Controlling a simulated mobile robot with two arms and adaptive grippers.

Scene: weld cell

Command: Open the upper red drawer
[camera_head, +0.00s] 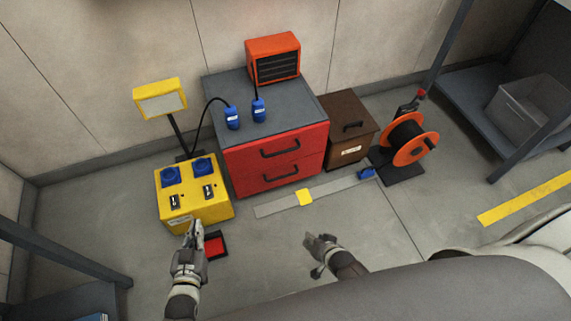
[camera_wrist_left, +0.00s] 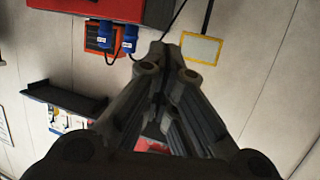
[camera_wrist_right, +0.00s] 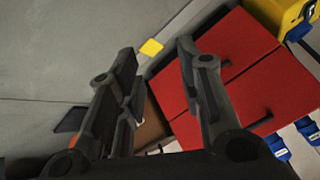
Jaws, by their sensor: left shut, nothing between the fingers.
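The red cabinet has two drawers, both flush with its front. The upper red drawer (camera_head: 280,146) carries a black bar handle (camera_head: 280,148). The lower red drawer (camera_head: 278,174) has a similar handle. My left gripper (camera_head: 192,226) is shut and empty, in front of the yellow power box and apart from the drawers. My right gripper (camera_head: 312,240) is in front of the cabinet, apart from it. In the right wrist view its fingers (camera_wrist_right: 155,70) are spread, with nothing seen held. The red drawer fronts (camera_wrist_right: 235,65) show beyond them.
A yellow power box (camera_head: 195,205) stands left of the cabinet. Blue plugs (camera_head: 232,118) and an orange heater (camera_head: 273,60) sit on top. A brown box (camera_head: 352,130) and an orange cable reel (camera_head: 410,147) stand to the right. Floor in front is mostly clear.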

